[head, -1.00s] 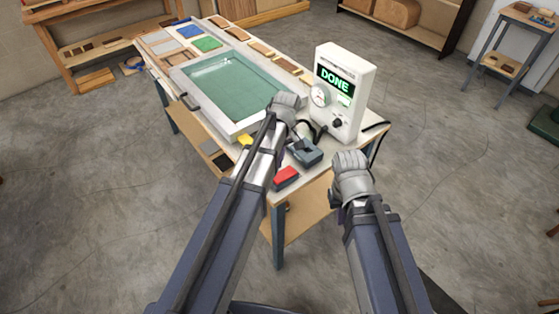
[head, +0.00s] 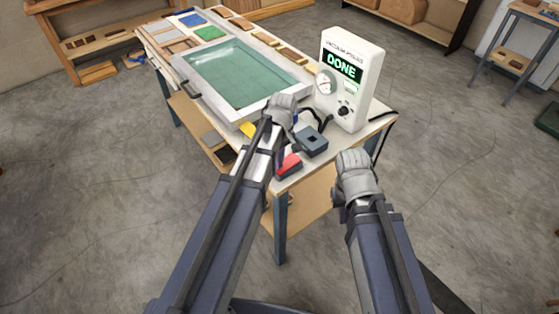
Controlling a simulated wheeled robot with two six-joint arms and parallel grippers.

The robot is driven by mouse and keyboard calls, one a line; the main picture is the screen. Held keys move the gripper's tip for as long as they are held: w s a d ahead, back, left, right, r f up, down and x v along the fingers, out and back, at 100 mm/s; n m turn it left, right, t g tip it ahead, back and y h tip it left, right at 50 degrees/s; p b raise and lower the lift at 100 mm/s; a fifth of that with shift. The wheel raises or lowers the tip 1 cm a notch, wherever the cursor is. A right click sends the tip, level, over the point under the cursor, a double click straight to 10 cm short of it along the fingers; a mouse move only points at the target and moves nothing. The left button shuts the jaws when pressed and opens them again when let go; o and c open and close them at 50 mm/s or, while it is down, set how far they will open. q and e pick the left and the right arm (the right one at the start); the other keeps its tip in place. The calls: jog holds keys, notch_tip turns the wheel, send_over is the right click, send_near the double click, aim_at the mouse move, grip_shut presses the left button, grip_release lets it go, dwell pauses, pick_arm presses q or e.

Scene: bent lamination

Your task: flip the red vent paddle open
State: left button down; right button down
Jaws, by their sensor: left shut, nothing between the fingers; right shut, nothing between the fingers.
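The red vent paddle (head: 289,165) sits at the near corner of the white-topped table, just right of my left forearm, which hides part of its left side. My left gripper (head: 283,101) is shut and empty, above the table beyond the paddle, by the near right corner of the press frame. My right gripper (head: 353,160) is shut and empty, to the right of the paddle, off the table's near right edge. The vacuum press control box (head: 345,82) stands upright behind, its screen reading DONE.
The press (head: 240,72) with a green sheet in a pale frame fills the table's middle. A dark grey block (head: 311,140) with a hole sits just beyond the paddle. A yellow piece (head: 248,129) shows left of my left arm. Black cables run by the control box.

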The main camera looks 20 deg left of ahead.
pick_arm(q)
jog(key=shift+w, duration=0.1)
jog(key=shift+r+p, duration=0.85)
notch_tip(320, 180, up, 14)
jog(key=s+a+p, duration=0.1)
jog(key=p, duration=1.2)
jog(key=shift+s+p, duration=0.3)
jog(key=shift+p, duration=0.1)
jog(key=shift+a+f, duration=0.1)
